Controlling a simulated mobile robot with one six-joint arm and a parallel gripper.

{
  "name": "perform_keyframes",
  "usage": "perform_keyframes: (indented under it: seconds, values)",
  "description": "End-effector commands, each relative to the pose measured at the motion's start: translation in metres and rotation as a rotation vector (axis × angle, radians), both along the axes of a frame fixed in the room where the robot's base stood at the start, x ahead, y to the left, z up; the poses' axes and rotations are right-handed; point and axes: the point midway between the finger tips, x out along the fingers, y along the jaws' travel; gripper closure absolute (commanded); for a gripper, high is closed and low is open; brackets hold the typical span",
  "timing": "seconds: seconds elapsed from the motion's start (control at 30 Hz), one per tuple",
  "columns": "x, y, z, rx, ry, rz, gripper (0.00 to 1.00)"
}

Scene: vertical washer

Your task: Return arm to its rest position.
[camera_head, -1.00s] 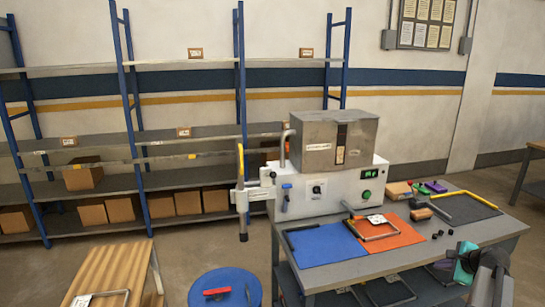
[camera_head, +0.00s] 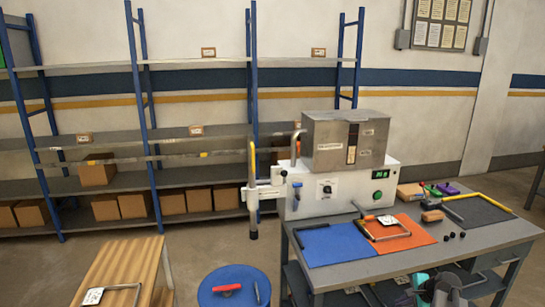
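Part of my own arm (camera_head: 445,290) shows at the bottom edge, right of the middle, in the head view. It is dark grey with a teal part beside it, low in front of the workbench. The picture's lower edge cuts it off. I cannot make out the fingertips, so whether my gripper is open or shut does not show. No held object is visible.
The grey workbench (camera_head: 485,238) bears a white washer (camera_head: 330,195) with a grey metal box, plus blue (camera_head: 335,244) and orange (camera_head: 418,234) mats. A blue round stool (camera_head: 232,272) and a wooden table (camera_head: 125,270) stand left. Shelves (camera_head: 200,132) line the wall.

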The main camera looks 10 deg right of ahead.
Motion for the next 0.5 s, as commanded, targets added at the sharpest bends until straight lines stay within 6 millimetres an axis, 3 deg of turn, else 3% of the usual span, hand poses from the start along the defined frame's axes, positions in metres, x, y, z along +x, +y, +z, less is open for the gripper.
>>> perform_keyframes:
  seconds: [0.03,0.1,0.27,0.5]
  values:
    - [-0.003,0.024,-0.019,-0.005,0.029,0.056,1.0]
    - [-0.008,0.052,-0.041,-0.018,0.065,0.132,1.0]
    - [-0.024,0.113,-0.088,-0.048,0.146,0.314,1.0]
    - [-0.065,0.198,-0.151,-0.085,0.259,0.599,1.0]
